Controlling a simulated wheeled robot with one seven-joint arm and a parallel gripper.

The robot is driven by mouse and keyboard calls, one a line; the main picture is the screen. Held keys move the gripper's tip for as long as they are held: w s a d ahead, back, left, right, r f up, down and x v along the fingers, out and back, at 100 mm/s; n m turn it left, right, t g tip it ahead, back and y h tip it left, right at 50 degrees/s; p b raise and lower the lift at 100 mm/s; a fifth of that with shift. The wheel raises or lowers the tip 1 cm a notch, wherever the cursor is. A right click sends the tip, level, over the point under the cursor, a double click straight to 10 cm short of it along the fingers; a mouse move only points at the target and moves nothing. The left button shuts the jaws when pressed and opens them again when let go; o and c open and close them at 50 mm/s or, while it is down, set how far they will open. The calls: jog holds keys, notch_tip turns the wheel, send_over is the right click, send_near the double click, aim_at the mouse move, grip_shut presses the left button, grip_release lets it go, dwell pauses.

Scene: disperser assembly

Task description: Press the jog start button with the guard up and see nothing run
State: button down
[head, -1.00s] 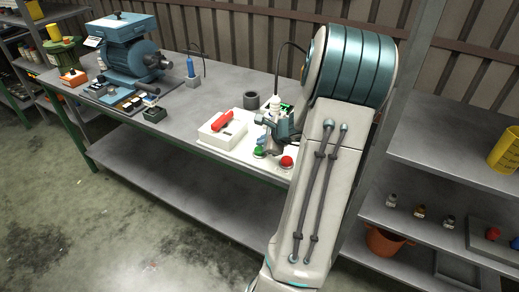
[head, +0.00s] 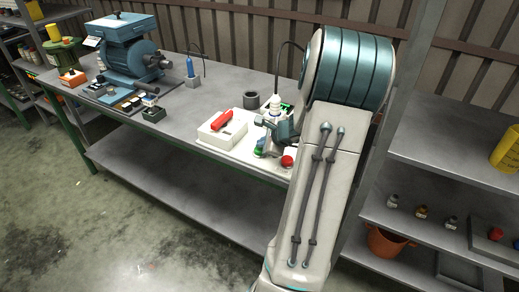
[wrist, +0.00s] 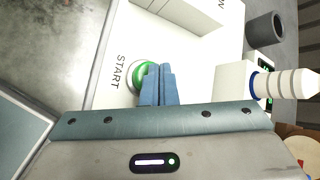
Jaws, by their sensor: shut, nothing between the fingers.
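The green start button (wrist: 142,76) sits on a white panel (wrist: 112,85) beside the word START in the wrist view. My gripper (wrist: 159,68) is shut and empty, its blue fingertips over the button's right part and hiding some of it. I cannot tell whether they touch it. In the head view my gripper (head: 266,148) is low over the panel's front, and the green button (head: 258,152) shows only partly beside it. A red button (head: 287,161) is to its right. I cannot make out the guard for certain.
A white box with a red handle (head: 222,119) stands left of my gripper. A white ribbed piece (wrist: 285,84) and a dark grey cylinder (wrist: 265,32) are close on the right in the wrist view. A blue motor machine (head: 128,50) stands at the bench's far left.

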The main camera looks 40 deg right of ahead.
jog(key=shift+f+b, duration=0.8)
jog(key=shift+b, duration=0.05)
dwell(0.6)
jog(key=shift+r+p, duration=1)
jog(key=shift+r, duration=0.3)
jog(key=shift+r+p, duration=1.9)
jog(key=shift+r, duration=0.65)
